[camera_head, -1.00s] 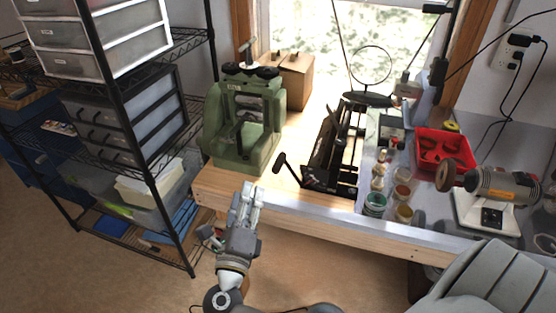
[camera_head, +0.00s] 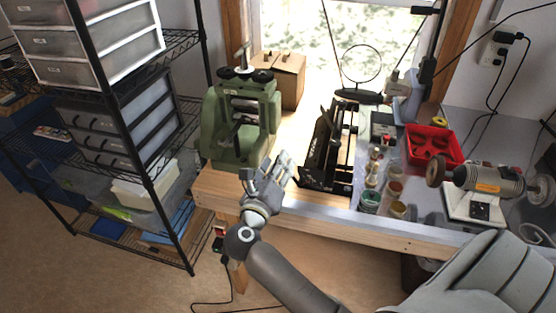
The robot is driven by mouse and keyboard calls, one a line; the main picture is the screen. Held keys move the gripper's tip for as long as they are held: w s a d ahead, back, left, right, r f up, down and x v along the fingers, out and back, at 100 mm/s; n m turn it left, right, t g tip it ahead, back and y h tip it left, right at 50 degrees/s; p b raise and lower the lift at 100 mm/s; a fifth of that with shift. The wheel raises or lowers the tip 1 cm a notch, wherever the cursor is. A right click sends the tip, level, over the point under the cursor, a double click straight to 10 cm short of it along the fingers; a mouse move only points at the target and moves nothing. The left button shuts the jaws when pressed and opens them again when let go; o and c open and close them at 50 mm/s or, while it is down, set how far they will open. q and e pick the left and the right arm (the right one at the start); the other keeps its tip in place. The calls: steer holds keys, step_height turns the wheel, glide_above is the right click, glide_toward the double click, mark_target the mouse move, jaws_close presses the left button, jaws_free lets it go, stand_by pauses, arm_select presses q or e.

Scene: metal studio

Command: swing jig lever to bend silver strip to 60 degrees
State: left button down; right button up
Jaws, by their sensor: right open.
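The black bending jig (camera_head: 322,148) stands on the front part of the workbench, right of the green rolling mill. Its lever, with a black handle, is not clearly visible; my right gripper covers the area at the jig's front left. I cannot make out the silver strip or its angle. My right gripper (camera_head: 269,172) is open, just left of the jig's front end and over the bench's front edge. I cannot tell whether it touches the lever.
The green rolling mill (camera_head: 238,120) stands close on the gripper's left. Small jars (camera_head: 370,200), a red tray (camera_head: 433,147) and a bench motor (camera_head: 490,182) crowd the right. A wire shelf (camera_head: 183,150) stands at left. A cardboard box (camera_head: 282,80) sits behind.

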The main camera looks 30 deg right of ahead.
steer(key=shift+w+d, duration=0.2)
steer(key=shift+d, duration=0.1)
jaws_close()
steer(key=shift+f, duration=0.1)
stand_by(0.4)
